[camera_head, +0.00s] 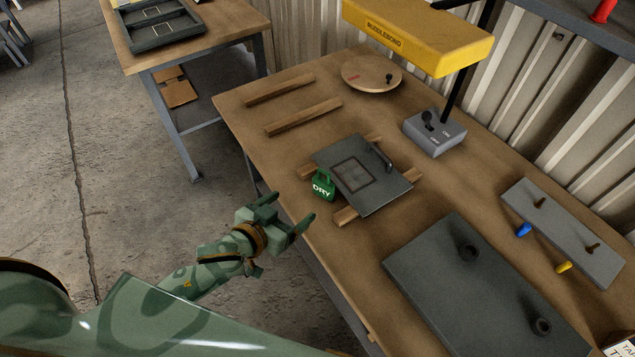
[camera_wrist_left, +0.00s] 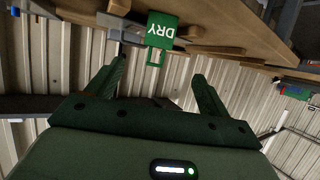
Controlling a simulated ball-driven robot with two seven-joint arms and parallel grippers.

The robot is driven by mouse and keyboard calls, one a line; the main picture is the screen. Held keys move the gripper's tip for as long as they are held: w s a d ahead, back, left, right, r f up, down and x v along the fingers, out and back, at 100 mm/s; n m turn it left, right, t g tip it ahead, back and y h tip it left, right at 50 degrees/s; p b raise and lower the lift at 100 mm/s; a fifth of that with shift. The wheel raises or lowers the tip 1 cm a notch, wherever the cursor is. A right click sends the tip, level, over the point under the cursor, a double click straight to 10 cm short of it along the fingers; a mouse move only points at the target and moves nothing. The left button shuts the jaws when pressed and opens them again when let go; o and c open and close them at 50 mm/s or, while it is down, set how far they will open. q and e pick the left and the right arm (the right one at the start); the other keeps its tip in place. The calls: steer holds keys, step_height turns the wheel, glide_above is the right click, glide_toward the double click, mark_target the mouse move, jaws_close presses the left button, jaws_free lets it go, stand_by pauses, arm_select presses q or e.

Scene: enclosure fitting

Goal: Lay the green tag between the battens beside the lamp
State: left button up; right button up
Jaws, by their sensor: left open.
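The green tag (camera_head: 322,186), marked DRY, is at the left corner of a dark panel (camera_head: 396,190) that rests on wooden battens (camera_head: 345,217). In the left wrist view the tag (camera_wrist_left: 161,30) shows upside down, its loop toward my fingers. I cannot tell whether it touches the panel. Two bare battens (camera_head: 280,89) (camera_head: 303,116) lie roughly parallel at the table's far left, with clear wood between them. The yellow lamp (camera_head: 420,35) stands on a grey base (camera_head: 434,132). My left gripper (camera_head: 293,207) is open and empty, off the table's edge, short of the tag. My right gripper is not in view.
A round wooden board (camera_head: 371,73) lies near the bare battens. A large dark plate (camera_head: 480,285) and a grey strip with pegs (camera_head: 562,231) take up the table's right part. Another table (camera_head: 190,50) with a dark tray (camera_head: 160,24) stands at upper left.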

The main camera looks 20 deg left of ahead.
arm_select(q)
glide_toward(322, 185)
steer(key=shift+w+a+f+b, duration=0.15)
steer(key=shift+w+f+b, duration=0.2)
steer(key=shift+w+b, duration=0.15)
steer(key=x, duration=0.3)
steer(key=shift+w+f+b, duration=0.1)
steer(key=shift+w+b, duration=0.2)
steer(key=shift+w+d+f, duration=0.15)
steer(key=shift+w+d, duration=0.15)
steer(key=shift+w, duration=0.2)
steer(key=b+x, duration=0.1)
steer(key=x, duration=0.4)
steer(key=shift+d+f+b, duration=0.15)
steer(key=shift+d+b, duration=0.05)
steer(key=shift+b, duration=0.15)
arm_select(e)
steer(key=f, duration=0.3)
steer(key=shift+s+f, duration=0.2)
arm_select(q)
steer(key=c, duration=1.1)
steer(key=shift+c, duration=0.2)
steer(key=shift+r, duration=0.2)
